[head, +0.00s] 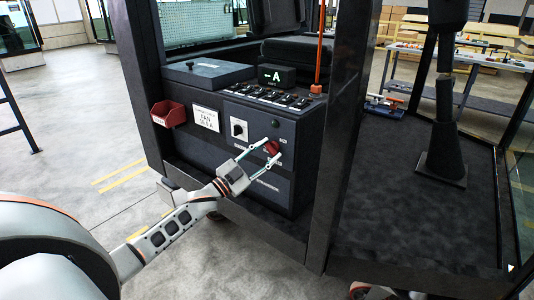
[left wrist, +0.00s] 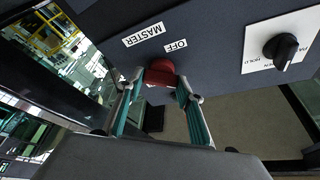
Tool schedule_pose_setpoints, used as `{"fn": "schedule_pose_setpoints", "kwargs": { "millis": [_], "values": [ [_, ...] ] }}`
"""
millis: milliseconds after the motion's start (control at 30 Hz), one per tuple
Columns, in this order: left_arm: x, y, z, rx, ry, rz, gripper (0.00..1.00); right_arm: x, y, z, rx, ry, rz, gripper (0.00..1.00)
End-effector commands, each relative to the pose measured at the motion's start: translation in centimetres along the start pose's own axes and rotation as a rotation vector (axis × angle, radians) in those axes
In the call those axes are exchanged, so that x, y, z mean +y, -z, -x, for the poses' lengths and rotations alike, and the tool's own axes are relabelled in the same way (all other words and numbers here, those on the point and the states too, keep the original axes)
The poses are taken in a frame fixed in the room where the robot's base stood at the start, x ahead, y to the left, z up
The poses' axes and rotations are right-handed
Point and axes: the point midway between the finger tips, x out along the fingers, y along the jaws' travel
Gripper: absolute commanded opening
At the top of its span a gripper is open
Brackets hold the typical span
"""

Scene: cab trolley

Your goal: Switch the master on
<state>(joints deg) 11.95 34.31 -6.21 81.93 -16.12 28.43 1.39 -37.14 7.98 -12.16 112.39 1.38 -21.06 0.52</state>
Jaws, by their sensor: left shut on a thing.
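The red master knob (head: 272,147) sits on the front of a dark console (head: 225,152) in the head view. In the left wrist view the red knob (left wrist: 160,70) lies between the fingertips, near labels reading MASTER (left wrist: 144,35) and OFF (left wrist: 176,46). My left gripper (head: 271,151) is shut on the knob, one finger on each side; it also shows in the left wrist view (left wrist: 161,80). The fingers partly hide the knob's sides. The knob's exact angle is hard to tell. My right gripper is not in view.
A black selector knob (head: 239,129) on a white plate is left of the red knob. A row of switches (head: 270,96) tops the console. A red bin (head: 168,114) hangs at the left. Dark cab posts (head: 344,120) stand on both sides. A black pedestal (head: 441,165) stands right.

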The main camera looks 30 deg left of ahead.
Motion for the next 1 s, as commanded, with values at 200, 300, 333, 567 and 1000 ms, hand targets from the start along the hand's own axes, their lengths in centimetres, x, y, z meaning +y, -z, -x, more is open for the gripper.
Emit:
{"fn": "schedule_pose_setpoints", "kwargs": {
  "millis": [200, 300, 333, 567, 1000],
  "values": [
    [-0.2, 0.1, -0.1, 0.001, -0.081, -0.195, 0.15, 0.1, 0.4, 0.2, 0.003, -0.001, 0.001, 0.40],
    [-0.3, 0.2, -0.1, 0.001, -0.117, -0.283, 0.15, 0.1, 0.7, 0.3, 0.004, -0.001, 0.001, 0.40],
    [-0.3, 0.2, -0.1, 0.001, -0.128, -0.309, 0.15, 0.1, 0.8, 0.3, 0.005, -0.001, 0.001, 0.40],
    [-0.4, 0.3, -0.1, 0.002, -0.210, -0.508, 0.15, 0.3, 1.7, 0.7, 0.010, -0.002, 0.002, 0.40],
    [-0.3, 0.3, -0.1, 0.002, -0.330, -0.796, 0.15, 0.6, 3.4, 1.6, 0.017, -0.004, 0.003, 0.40]
  ]
}}
